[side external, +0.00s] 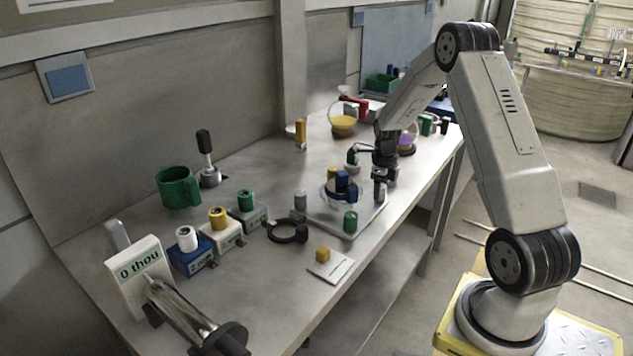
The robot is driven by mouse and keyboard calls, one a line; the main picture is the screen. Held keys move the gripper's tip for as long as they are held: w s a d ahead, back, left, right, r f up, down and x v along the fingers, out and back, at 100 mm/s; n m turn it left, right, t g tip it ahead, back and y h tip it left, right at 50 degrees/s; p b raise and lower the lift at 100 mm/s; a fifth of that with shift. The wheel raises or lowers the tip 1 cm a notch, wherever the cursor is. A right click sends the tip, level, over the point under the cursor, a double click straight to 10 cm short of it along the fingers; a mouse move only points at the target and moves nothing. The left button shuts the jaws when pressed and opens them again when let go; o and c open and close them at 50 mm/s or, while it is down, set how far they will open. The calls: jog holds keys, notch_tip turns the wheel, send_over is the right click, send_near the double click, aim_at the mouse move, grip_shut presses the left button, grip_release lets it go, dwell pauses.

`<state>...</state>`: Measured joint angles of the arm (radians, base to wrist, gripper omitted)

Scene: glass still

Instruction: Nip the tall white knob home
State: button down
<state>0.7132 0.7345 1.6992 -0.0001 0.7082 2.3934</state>
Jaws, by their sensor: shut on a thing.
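A glass still with a round flask (328,196) stands on a pale square plate (318,219), with blue and yellow parts at its middle. A tall pale grey-white knob (300,200) stands upright at the plate's left corner, and a green knob (350,222) at its front. Another white knob (186,238) sits on a blue block (192,261) at the left. My dark gripper (380,187) reaches down at the plate's right side, apart from both white knobs. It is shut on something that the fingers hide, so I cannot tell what.
Blocks with a yellow knob (218,217) and a green knob (246,200) stand left. A black ring (288,231) and a card with a yellow cube (323,254) lie near the front edge. A green mug (178,187) and glass vessels stand farther back.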

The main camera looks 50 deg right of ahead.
jog(key=shift+m, duration=1.7)
jog(key=shift+f+m, duration=0.15)
jog(key=shift+m, duration=1.75)
jog(key=shift+s, duration=0.1)
jog(key=shift+c, duration=2)
grip_release()
jog(key=shift+n, duration=0.3)
jog(key=n, duration=0.5)
jog(key=shift+n, duration=0.3)
